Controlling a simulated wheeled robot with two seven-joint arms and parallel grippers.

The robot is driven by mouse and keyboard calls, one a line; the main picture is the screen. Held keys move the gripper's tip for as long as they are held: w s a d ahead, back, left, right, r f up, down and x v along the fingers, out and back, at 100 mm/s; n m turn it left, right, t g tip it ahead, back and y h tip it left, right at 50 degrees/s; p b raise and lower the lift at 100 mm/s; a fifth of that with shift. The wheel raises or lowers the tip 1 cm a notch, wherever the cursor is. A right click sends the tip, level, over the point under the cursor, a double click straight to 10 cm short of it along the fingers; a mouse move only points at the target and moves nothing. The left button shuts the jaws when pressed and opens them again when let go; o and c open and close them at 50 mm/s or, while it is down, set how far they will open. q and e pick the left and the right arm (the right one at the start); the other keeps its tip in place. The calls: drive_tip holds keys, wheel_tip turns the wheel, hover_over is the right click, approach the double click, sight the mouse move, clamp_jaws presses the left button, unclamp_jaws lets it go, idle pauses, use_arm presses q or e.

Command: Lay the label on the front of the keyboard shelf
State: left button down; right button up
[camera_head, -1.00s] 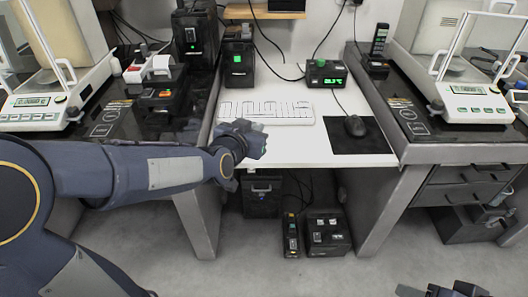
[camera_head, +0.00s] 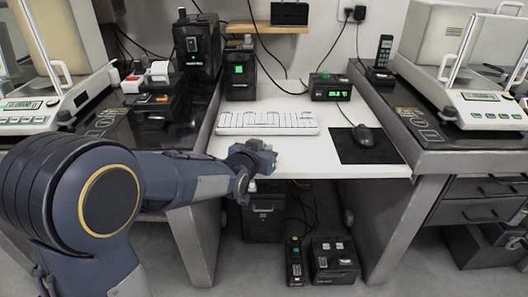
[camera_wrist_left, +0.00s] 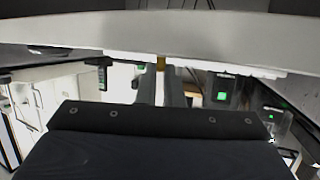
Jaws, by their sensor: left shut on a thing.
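The keyboard shelf (camera_head: 290,160) is the white board between two dark weighing tables, with a white keyboard (camera_head: 268,122) on it. My left gripper (camera_head: 270,157) is at the shelf's front edge, left of its middle. In the left wrist view its fingers (camera_wrist_left: 160,88) are close together under a broad pale band near the top. A small yellowish patch (camera_wrist_left: 160,63) shows between the fingertips; I cannot tell whether it is the label. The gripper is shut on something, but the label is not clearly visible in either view. My right gripper is not in view.
A black mat (camera_head: 378,150) with a mouse (camera_head: 363,135) lies on the shelf's right side. A green-lit display (camera_head: 330,88) stands at its back. Balances stand on both side tables. Dark boxes (camera_head: 334,262) stand on the floor under the shelf.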

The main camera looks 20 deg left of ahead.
use_arm(q)
drive_tip(key=shift+f, duration=0.15)
drive_tip(key=c, duration=1.6)
unclamp_jaws()
drive_tip(key=shift+o, duration=0.2)
drive_tip(key=shift+r, duration=0.35)
drive_tip(key=s+a+n+g+h+p, duration=0.2)
drive_tip(key=s+g+p, duration=0.4)
drive_tip(key=s, duration=2.9)
drive_tip(key=a+r+n+g, duration=0.1)
drive_tip(key=g, duration=0.1)
drive_tip(key=shift+s+g+p, duration=0.15)
drive_tip(key=shift+g+p, duration=0.25)
